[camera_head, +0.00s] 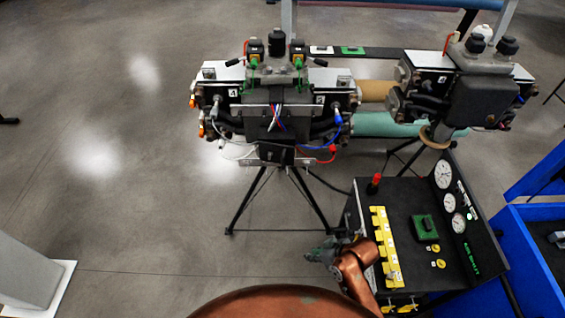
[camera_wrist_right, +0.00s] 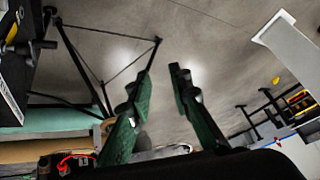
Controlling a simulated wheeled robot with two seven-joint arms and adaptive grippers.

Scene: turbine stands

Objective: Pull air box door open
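The air box (camera_head: 408,205) is a black box on the lower right in the head view, with a yellow strip on top and an upright gauge panel along its right side. I cannot make out which part of it is the door. My right gripper (camera_head: 322,254) is beside the box's left side, near its lower left corner. In the right wrist view its two green fingers (camera_wrist_right: 160,72) are apart with nothing between them. A dark box at the left edge of that view (camera_wrist_right: 14,78), probably the air box, is apart from the fingers. My left gripper is not in view.
A turbine assembly (camera_head: 270,110) with cables and hoses stands on a black tripod (camera_head: 240,208) behind my right gripper. A second assembly (camera_head: 470,95) is to its right. Blue bins (camera_head: 535,270) stand at the right edge. The grey floor on the left is mostly clear.

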